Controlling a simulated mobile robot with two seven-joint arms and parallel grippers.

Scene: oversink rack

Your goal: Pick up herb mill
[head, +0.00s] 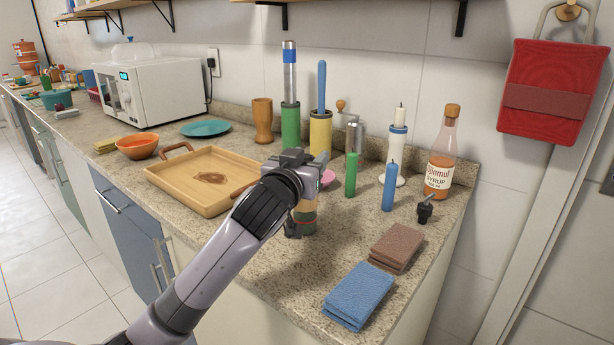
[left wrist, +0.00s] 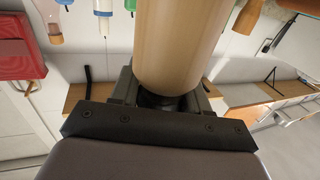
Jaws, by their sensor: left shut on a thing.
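My left gripper (head: 298,165) is over the front part of the counter. It is shut on a tan, green-banded cylinder, which appears to be the herb mill (head: 308,216). My arm hides part of the mill in the head view. In the left wrist view the mill (left wrist: 180,45) is a large smooth tan cylinder between the fingers (left wrist: 160,100). I cannot tell whether its base touches the counter. My right gripper is not in view.
A wooden tray (head: 165,178) lies left of the gripper. Right of it stand a green candle (head: 351,175), a blue candle (head: 389,188) and a syrup bottle (head: 440,160). Brown (head: 397,243) and blue cloths (head: 358,294) lie near the front edge. Tall holders stand behind.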

